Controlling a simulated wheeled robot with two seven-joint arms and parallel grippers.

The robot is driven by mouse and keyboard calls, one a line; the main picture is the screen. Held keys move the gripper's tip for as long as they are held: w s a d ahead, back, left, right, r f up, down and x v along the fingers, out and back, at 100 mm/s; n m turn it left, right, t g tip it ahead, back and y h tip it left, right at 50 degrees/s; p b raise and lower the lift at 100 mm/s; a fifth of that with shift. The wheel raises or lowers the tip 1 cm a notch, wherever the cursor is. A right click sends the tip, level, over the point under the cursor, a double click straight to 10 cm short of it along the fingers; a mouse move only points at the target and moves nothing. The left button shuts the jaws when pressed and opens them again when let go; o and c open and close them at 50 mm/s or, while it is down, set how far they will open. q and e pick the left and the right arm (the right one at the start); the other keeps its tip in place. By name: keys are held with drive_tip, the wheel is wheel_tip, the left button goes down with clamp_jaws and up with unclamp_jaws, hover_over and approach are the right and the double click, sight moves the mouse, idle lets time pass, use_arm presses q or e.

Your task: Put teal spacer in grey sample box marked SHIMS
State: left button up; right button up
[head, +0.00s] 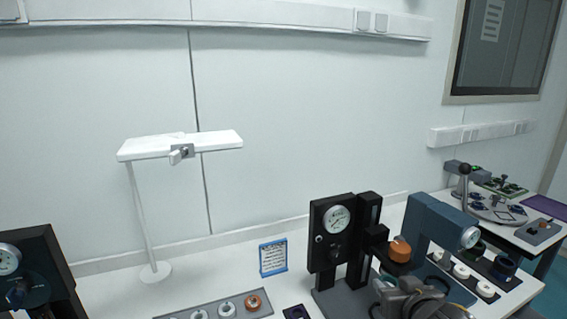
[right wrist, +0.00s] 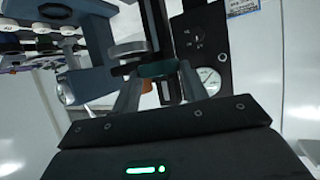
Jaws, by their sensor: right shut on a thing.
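My right gripper (head: 408,290) is low in the head view, in front of the black gauge stand. In the right wrist view, its two fingers (right wrist: 158,72) are shut on a dark teal ring-like piece, the teal spacer (right wrist: 157,69). The spacer is hard to make out in the head view. No grey sample box marked SHIMS can be made out in either view. My left gripper is not in view.
A black gauge stand (head: 332,245) and a blue-grey device (head: 438,228) stand close around my right gripper, with an orange cylinder (head: 400,250) between them. A tray of rings (head: 205,312), a blue-framed sign (head: 273,257) and a white lamp (head: 145,215) are leftward.

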drive_tip(key=w+r, duration=0.1)
drive_tip(key=r, duration=0.1)
drive_tip(key=a+r, duration=0.1)
drive_tip(key=r, duration=0.1)
drive_tip(key=w+r, duration=0.1)
drive_tip(key=r, duration=0.2)
drive_tip(key=shift+w+a+r+b, duration=0.1)
drive_tip(key=shift+w+a+b, duration=0.2)
drive_tip(key=shift+w+a, duration=0.1)
drive_tip(key=shift+s, duration=0.1)
drive_tip(key=shift+d, duration=0.1)
drive_tip(key=s+d+f+p, duration=0.15)
drive_tip(key=s+f, duration=0.25)
drive_tip(key=f, duration=0.6)
drive_tip(key=s+a+f+n+g+y, duration=0.2)
drive_tip(key=s+a+f+n+y, duration=0.1)
drive_tip(key=s+a+n+y, duration=0.2)
drive_tip(key=s+a+f+n+g+y, duration=0.3)
drive_tip(key=s+a+n+y, duration=0.2)
drive_tip(key=s+a, duration=0.5)
drive_tip(key=shift+s+f+n+g+y+p, duration=0.35)
drive_tip(key=shift+s+n, duration=0.25)
drive_tip(key=shift+s, duration=0.45)
